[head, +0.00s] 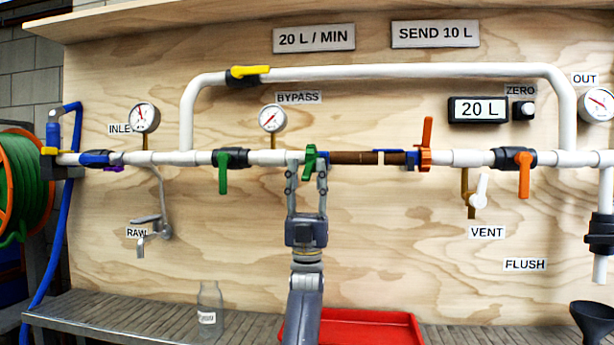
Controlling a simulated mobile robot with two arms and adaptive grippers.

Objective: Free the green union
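The green union (310,160) is a small winged fitting on the horizontal white pipe. It sits at the left end of the brown cartridge section (355,158). My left gripper (307,168) comes up from below, with its two fingertips apart at pipe height, one on each side of the green union's middle. A narrow gap shows left of the union; the right fingertip overlaps its edge, and contact there is unclear. An orange union (426,158) sits at the cartridge's right end. My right gripper is not in view.
A green-handled valve (222,172) is left of the union and an orange-handled valve (524,172) is farther right. A gauge (272,118) stands above the pipe. Below are a red tray (375,328) and a glass bottle (209,300) on the slatted bench (120,315).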

